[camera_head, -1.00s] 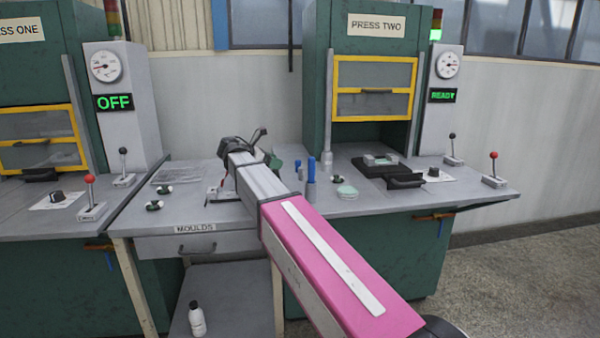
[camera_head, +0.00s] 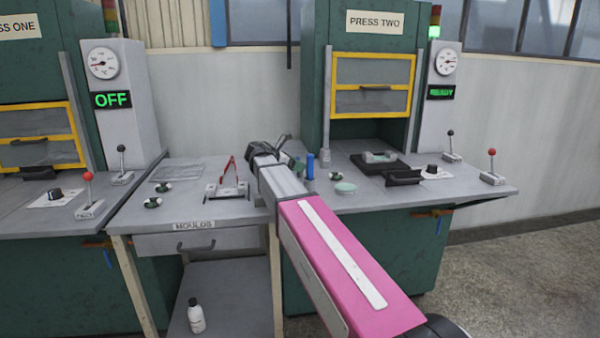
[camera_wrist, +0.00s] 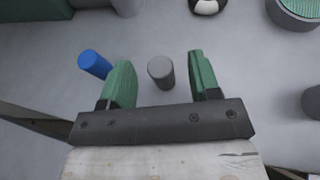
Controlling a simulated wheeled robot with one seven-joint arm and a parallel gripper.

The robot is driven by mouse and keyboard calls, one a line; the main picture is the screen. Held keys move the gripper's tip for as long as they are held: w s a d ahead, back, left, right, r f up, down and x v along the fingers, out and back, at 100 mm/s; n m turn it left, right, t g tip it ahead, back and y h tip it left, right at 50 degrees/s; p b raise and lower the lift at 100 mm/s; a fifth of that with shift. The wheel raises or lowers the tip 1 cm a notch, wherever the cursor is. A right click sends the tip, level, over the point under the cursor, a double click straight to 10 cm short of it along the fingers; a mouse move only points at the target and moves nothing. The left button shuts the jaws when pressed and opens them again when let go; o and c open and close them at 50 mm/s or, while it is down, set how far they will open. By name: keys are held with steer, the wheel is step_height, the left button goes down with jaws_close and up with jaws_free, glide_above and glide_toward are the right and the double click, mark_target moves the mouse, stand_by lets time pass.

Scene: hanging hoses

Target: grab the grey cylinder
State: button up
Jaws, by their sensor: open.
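The grey cylinder (camera_wrist: 162,74) shows in the wrist view as a short upright peg on the grey bench top. It appears between the two green fingers of my gripper (camera_wrist: 159,64), with a gap on each side. The fingers are open and hold nothing. How high they are above the bench is hard to tell. In the head view my gripper (camera_head: 292,152) is over the bench in front of Press Two, partly hidden by my own arm. I cannot make out the grey cylinder there.
A small blue cylinder (camera_wrist: 94,63) stands just outside the left finger. A red-handled tool (camera_head: 228,172) stands to the left.

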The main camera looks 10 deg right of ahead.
steer(key=shift+c, duration=0.4)
steer(key=c, duration=0.9)
steer(key=shift+c, duration=0.2)
